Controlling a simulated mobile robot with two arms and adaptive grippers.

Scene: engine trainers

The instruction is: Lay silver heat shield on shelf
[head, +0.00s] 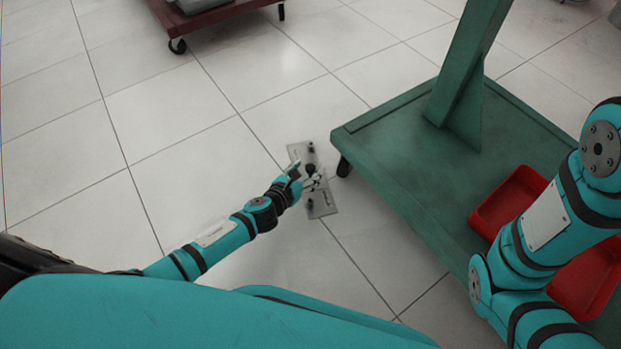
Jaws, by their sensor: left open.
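A silver heat shield (321,206), a flat narrow metal plate with dark knobs or holes, shows in the middle of the head view and seems to lie on the floor tiles. My left gripper (314,180) is open over the middle of the plate and hides part of it. I cannot tell whether the fingers touch it. The green shelf (390,150), a low platform on casters with an upright post, stands just right of the plate. My right arm crosses the right edge; its gripper is out of view.
Red trays (511,200) sit on the right part of the green platform, partly behind my right arm. A dark red wheeled cart (205,14) stands at the top. The tiled floor on the left is clear. The platform's near left corner is bare.

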